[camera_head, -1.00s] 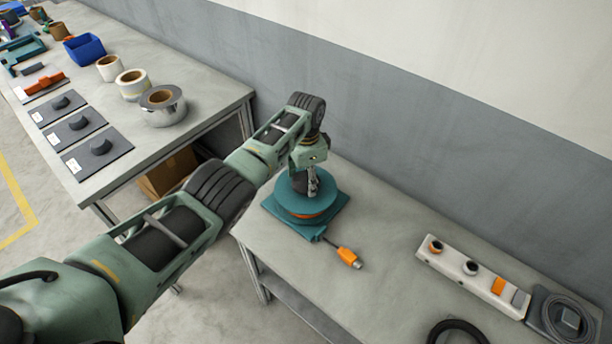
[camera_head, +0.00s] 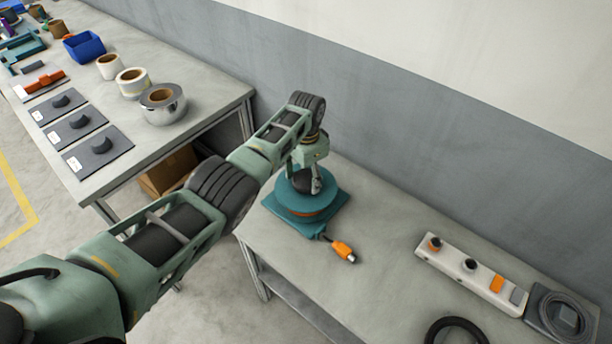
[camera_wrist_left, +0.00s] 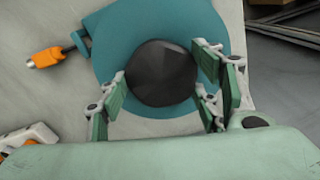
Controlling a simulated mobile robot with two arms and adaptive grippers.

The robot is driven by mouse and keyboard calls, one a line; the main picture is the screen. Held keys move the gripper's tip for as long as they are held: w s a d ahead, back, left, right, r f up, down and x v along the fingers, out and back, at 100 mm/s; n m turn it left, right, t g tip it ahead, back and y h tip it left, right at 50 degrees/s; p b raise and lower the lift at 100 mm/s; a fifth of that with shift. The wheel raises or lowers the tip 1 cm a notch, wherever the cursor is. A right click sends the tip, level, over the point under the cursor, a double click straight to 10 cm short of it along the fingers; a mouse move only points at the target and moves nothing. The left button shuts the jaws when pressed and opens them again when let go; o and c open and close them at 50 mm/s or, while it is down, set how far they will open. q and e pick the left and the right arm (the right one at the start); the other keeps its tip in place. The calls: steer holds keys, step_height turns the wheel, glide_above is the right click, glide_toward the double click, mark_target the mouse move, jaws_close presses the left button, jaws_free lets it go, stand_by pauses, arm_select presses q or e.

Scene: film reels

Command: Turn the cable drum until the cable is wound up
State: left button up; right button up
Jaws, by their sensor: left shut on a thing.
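The teal cable drum (camera_head: 300,207) sits on its square teal base (camera_head: 275,205) on the right-hand bench. Some orange cable shows under the drum's top disc. An orange plug (camera_head: 343,251) lies on the bench just in front of the drum, and it also shows in the left wrist view (camera_wrist_left: 46,58). My left gripper (camera_head: 312,184) points down over the drum. In the left wrist view its fingers (camera_wrist_left: 162,88) are around the dark faceted knob (camera_wrist_left: 162,73) on the drum's top, shut on it. My right gripper is out of view.
A white strip (camera_head: 463,262) with knobs and switches, a grey coiled-cable unit (camera_head: 540,310) and a black ring (camera_head: 455,322) lie farther right on the bench. A second bench (camera_head: 200,85) at left holds tape rolls and a blue bin (camera_head: 85,48). The wall stands behind.

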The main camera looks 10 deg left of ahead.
arm_select(q)
steer(key=o, duration=1.6)
steer(key=shift+s+f, duration=0.1)
steer(key=shift+s, duration=0.05)
steer(key=shift+o, duration=0.2)
step_height(320, 180, up, 12)
